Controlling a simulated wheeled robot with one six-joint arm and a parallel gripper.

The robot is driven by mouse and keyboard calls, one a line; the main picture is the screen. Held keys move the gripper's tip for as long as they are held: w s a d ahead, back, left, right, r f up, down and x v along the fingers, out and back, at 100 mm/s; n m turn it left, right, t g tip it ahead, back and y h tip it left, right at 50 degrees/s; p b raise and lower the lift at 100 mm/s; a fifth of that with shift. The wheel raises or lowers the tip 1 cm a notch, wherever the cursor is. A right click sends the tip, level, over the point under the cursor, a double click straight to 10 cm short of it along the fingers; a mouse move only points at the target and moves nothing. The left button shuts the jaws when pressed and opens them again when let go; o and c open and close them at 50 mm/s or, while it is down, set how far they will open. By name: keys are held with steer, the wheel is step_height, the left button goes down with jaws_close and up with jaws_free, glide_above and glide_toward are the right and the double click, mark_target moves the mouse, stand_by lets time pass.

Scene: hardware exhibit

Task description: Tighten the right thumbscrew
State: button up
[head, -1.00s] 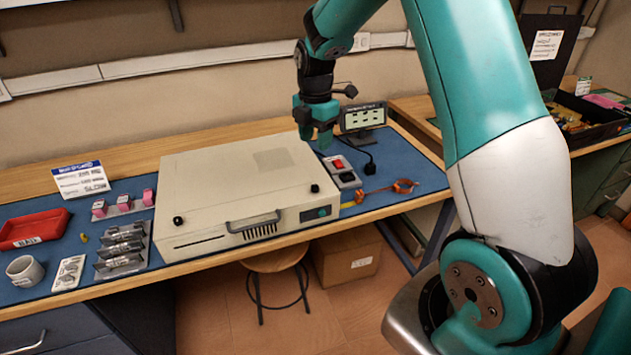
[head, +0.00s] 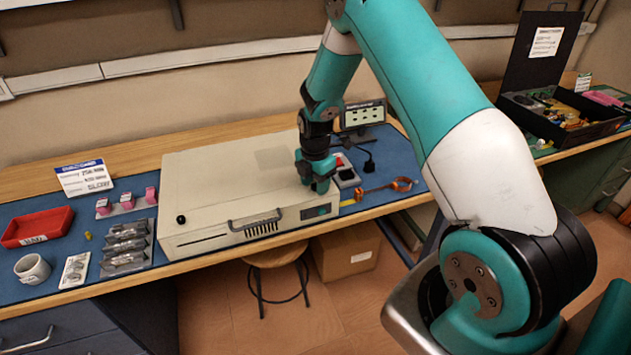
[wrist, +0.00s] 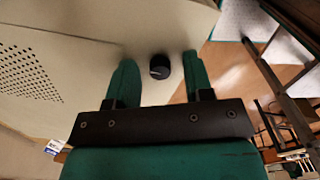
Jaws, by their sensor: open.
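The beige case (head: 225,190) lies on the blue mat, with a handle (head: 255,220) on its front. Its left black thumbscrew (head: 181,219) stands on the top near the front left corner. My gripper (head: 319,188) is over the front right corner and hides the right thumbscrew in the head view. In the wrist view the right thumbscrew (wrist: 160,66) is a round black knob with a light mark. It sits between the two green fingers of my open gripper (wrist: 159,62), with a gap on each side. I cannot tell how high the fingertips are above the case top.
A red tray (head: 37,227) and a mug (head: 32,268) stand at left.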

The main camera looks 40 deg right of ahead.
jaws_close()
